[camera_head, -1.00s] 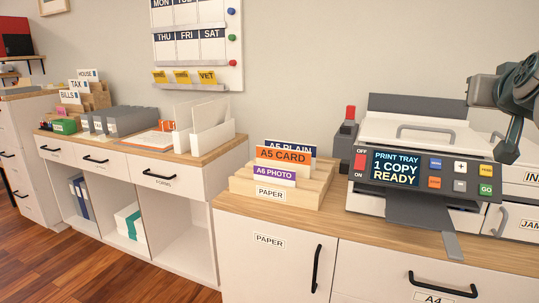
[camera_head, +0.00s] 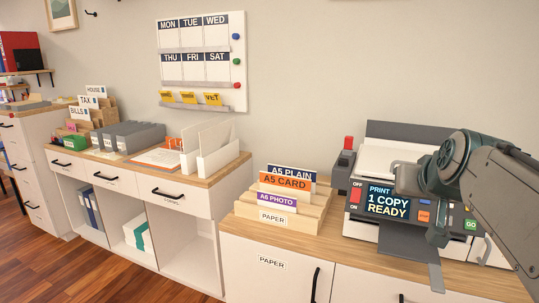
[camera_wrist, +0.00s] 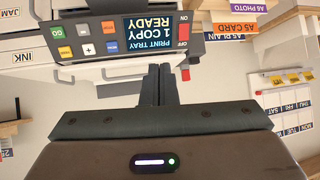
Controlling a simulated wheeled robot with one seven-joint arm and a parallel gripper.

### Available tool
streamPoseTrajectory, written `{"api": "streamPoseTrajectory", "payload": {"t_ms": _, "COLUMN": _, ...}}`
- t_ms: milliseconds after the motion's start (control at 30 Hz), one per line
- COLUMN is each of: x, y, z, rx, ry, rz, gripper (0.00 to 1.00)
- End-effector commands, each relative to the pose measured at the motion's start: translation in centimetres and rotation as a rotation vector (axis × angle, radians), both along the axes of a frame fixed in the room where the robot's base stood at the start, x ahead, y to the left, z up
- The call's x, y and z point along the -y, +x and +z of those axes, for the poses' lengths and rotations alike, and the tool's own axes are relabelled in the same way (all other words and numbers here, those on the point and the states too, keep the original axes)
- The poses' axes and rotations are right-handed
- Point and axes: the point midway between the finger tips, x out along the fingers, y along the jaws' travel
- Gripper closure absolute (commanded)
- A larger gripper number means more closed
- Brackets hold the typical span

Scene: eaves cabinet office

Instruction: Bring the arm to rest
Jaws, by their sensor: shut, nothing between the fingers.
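My gripper (camera_wrist: 160,84) is shut and empty, with its two dark fingers side by side in the wrist view. In the head view my arm (camera_head: 480,175) enters from the right and bends in front of the printer (camera_head: 365,210). The arm covers the right part of the printer and some of its buttons. The printer's screen reads "PRINT 1 COPY READY" in the head view, partly covered. In the wrist view the printer panel (camera_wrist: 118,38) shows upside down beyond the fingers, and its screen reads "PRINT TRAY 1 COPY READY".
A wooden paper holder (camera_head: 285,215) with labelled cards stands left of the printer. A lower cabinet (camera_head: 185,190) with grey boxes and white holders stands further left. A weekly board (camera_head: 203,60) hangs on the wall. The floor (camera_head: 100,270) at lower left is clear.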

Motion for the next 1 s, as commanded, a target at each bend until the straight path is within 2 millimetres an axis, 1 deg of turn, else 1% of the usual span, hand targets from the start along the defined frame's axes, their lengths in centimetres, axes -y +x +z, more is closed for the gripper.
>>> {"api": "streamPoseTrajectory", "payload": {"t_ms": 33, "x": -1.5, "y": -0.6, "z": 0.8, "rx": -0.050, "ry": 0.013, "rz": 0.027, "gripper": 1.00}}
{"api": "streamPoseTrajectory", "payload": {"t_ms": 167, "x": -4.8, "y": -2.8, "z": -0.8, "rx": -0.184, "ry": 0.037, "rz": 0.078, "gripper": 1.00}}
{"api": "streamPoseTrajectory", "payload": {"t_ms": 200, "x": -5.7, "y": -3.6, "z": -1.3, "rx": -0.225, "ry": 0.042, "rz": 0.093, "gripper": 1.00}}
{"api": "streamPoseTrajectory", "payload": {"t_ms": 267, "x": -7.0, "y": -4.9, "z": -1.9, "rx": -0.287, "ry": 0.047, "rz": 0.114, "gripper": 1.00}}
{"api": "streamPoseTrajectory", "payload": {"t_ms": 400, "x": -9.6, "y": -8.5, "z": -3.2, "rx": -0.432, "ry": 0.049, "rz": 0.156, "gripper": 1.00}}
{"api": "streamPoseTrajectory", "payload": {"t_ms": 500, "x": -10.9, "y": -11.0, "z": -3.9, "rx": -0.525, "ry": 0.041, "rz": 0.181, "gripper": 1.00}}
{"api": "streamPoseTrajectory", "payload": {"t_ms": 600, "x": -11.7, "y": -13.1, "z": -4.6, "rx": -0.596, "ry": 0.032, "rz": 0.195, "gripper": 1.00}}
{"api": "streamPoseTrajectory", "payload": {"t_ms": 700, "x": -12.1, "y": -14.5, "z": -5.0, "rx": -0.641, "ry": 0.022, "rz": 0.204, "gripper": 1.00}}
{"api": "streamPoseTrajectory", "payload": {"t_ms": 833, "x": -12.3, "y": -15.4, "z": -5.5, "rx": -0.667, "ry": 0.018, "rz": 0.208, "gripper": 1.00}}
{"api": "streamPoseTrajectory", "payload": {"t_ms": 1000, "x": -12.3, "y": -15.4, "z": -5.7, "rx": -0.669, "ry": 0.017, "rz": 0.207, "gripper": 1.00}}
